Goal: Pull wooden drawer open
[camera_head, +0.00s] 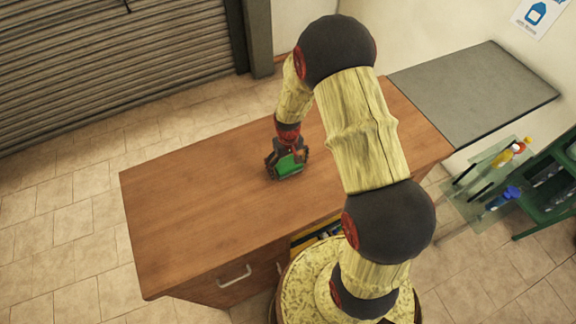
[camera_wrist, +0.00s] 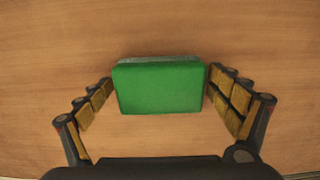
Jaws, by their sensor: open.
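The wooden drawer front (camera_head: 212,290) is on the near side of the brown wooden cabinet, below its top, in the head view. It carries a pale curved handle (camera_head: 234,277). The drawer looks shut, though the overhanging top hides part of it. My gripper (camera_head: 287,166) is above the middle of the cabinet top, away from the handle. In the wrist view my gripper (camera_wrist: 160,80) is open, its fingers on either side of a green block (camera_wrist: 158,88), perhaps a sponge, with visible gaps. The drawer is not in the wrist view.
The wooden top (camera_head: 195,195) is otherwise clear. A yellow-and-dark item (camera_head: 318,236) shows in an opening below the top, partly hidden by my arm. A grey table (camera_head: 475,95), a green rack (camera_head: 553,190) and bottles (camera_head: 510,153) are at the right. Tiled floor lies left.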

